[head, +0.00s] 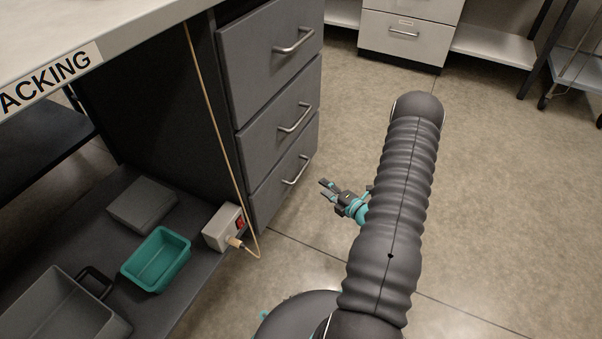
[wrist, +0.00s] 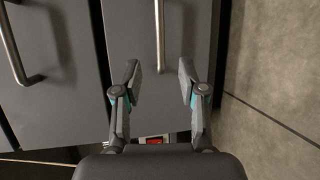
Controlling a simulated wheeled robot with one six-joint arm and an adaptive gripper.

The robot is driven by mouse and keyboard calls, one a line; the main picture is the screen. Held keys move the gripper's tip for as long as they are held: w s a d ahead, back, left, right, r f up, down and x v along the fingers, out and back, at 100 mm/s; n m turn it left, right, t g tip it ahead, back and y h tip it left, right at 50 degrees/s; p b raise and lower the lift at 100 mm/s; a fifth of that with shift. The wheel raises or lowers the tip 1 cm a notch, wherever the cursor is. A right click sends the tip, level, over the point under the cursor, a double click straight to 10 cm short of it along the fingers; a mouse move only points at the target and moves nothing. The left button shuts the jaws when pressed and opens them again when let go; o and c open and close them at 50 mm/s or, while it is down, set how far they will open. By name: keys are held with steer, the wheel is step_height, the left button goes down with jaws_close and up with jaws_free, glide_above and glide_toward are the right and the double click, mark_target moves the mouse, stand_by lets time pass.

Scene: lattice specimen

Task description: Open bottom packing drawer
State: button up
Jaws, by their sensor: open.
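The packing bench has a dark grey drawer unit with three stacked drawers, all of which look shut. The bottom drawer (head: 279,192) has a curved metal handle (head: 296,170). My gripper (head: 325,190) is open and empty, to the right of the bottom drawer and apart from it in the head view. In the wrist view, the bottom drawer's front (wrist: 189,40) fills the middle. Its handle (wrist: 160,38) runs up the picture, beyond and between my open fingertips (wrist: 160,77). The gap between fingers and handle is hard to judge.
The middle drawer's handle (wrist: 14,45) shows at the left in the wrist view. A switch box (head: 224,227) with a cord, a teal bin (head: 157,259) and a grey bin (head: 60,310) sit on the lower shelf. The floor (head: 500,180) to the right is clear.

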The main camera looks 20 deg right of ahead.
mark_target(301, 170)
steer(key=b+x, duration=0.1)
steer(key=x, duration=1.2)
steer(key=shift+w+a, duration=0.1)
steer(key=shift+w, duration=0.2)
jaws_close()
